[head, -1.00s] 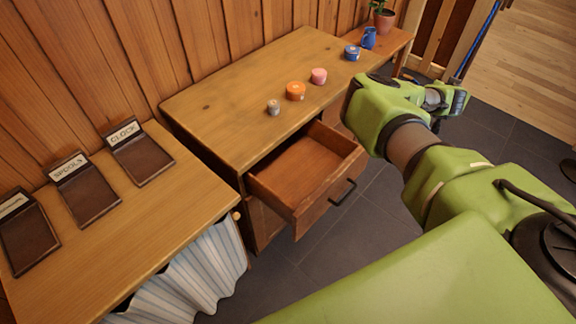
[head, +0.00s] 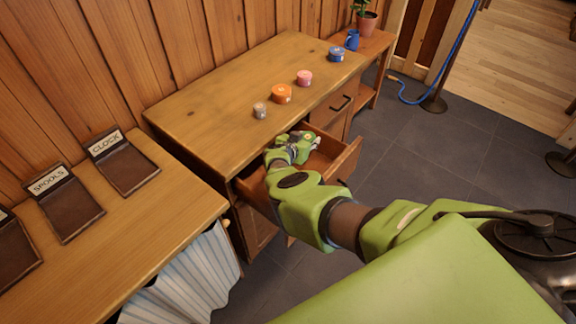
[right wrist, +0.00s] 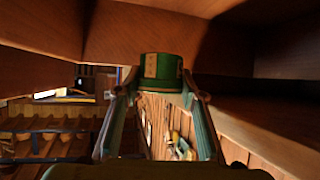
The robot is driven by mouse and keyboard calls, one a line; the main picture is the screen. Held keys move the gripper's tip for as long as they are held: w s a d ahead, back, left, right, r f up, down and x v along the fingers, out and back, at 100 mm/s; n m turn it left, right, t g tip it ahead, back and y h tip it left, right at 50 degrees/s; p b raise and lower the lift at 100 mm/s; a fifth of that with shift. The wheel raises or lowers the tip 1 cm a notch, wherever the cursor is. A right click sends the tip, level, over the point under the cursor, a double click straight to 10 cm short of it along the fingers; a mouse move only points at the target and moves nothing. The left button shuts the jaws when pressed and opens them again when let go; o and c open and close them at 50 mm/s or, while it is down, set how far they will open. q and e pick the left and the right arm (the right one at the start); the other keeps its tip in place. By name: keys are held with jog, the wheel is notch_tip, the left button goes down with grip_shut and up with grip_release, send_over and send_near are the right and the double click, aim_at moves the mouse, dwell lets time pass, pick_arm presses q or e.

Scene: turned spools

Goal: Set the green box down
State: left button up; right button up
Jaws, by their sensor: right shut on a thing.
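My right gripper (head: 304,143) is over the open drawer (head: 341,166) in the head view, by its inner end near the desk front. In the right wrist view, the gripper (right wrist: 160,88) is shut on the green box (right wrist: 161,66), a small round box with a pale mark on its side. The box is between the fingertips with wooden drawer walls around it. Whether it touches the drawer floor cannot be told. In the head view I cannot clearly tell the box from my green gripper. My left gripper is not in view.
On the desk (head: 215,103) stand a grey spool (head: 260,111), an orange one (head: 281,95), a pink one (head: 304,78) and a blue one (head: 336,55). Trays labelled SPOOLS (head: 70,208) and CLOCK (head: 125,170) lie on the left table. A blue jug (head: 352,40) stands farther back.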

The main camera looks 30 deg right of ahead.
aim_at(306, 164)
jog(key=shift+f+b, duration=4.5)
jog(key=shift+f, duration=0.3)
jog(key=shift+f+b, duration=0.35)
jog(key=o, duration=1.1)
jog(key=shift+r, duration=0.1)
